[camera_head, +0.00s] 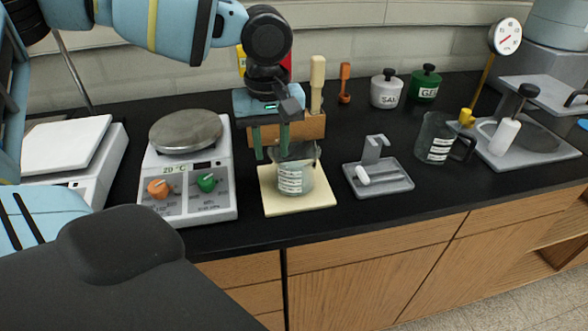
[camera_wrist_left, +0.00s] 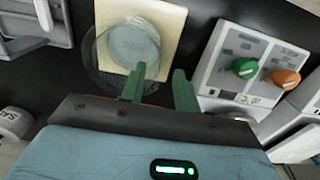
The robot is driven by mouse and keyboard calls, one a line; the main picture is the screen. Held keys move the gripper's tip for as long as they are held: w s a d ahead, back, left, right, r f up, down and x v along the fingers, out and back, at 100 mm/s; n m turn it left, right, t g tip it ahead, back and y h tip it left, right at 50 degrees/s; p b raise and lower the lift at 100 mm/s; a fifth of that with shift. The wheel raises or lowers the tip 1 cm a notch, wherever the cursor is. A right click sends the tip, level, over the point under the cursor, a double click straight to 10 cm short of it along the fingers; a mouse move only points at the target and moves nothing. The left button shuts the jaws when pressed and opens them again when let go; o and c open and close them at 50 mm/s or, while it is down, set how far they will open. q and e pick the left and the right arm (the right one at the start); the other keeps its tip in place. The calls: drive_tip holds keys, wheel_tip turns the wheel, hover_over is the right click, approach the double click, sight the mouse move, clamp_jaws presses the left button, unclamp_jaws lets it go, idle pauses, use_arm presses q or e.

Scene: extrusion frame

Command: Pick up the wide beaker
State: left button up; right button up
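A clear glass beaker (camera_head: 291,178) with a white label, which I take for the wide beaker, stands upright on a pale yellow pad (camera_head: 265,201). It also shows from above in the left wrist view (camera_wrist_left: 112,62). My left gripper (camera_head: 271,152) points down at the beaker with its green fingers apart. In the left wrist view (camera_wrist_left: 160,80) one finger overlaps the beaker's rim and the other is outside it, over the black counter. I cannot tell whether a finger touches the glass. My right gripper is not in view.
A hot plate (camera_head: 187,165) with orange and green knobs stands left of the pad. A grey holder (camera_head: 380,178) is to its right, then a second glass vessel (camera_head: 434,138) with a dark handle. A wooden block (camera_head: 312,127) stands close behind the beaker.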

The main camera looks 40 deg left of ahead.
sight(273, 153)
use_arm(q)
wheel_tip(273, 153, down, 4)
drive_tip(key=shift+d+f, duration=0.15)
drive_tip(key=shift+f, duration=0.05)
clamp_jaws()
drive_tip(key=shift+r, duration=0.2)
idle(0.3)
drive_tip(key=shift+w+r, duration=0.1)
drive_tip(key=shift+r, duration=1.3)
drive_tip(key=shift+d+r, duration=0.1)
drive_tip(key=shift+r, duration=0.15)
drive_tip(key=s+d+r+b, duration=0.1)
drive_tip(key=s+d, duration=0.4)
drive_tip(key=d, duration=1)
drive_tip(key=shift+r+b, duration=0.2)
drive_tip(key=shift+b, duration=0.6)
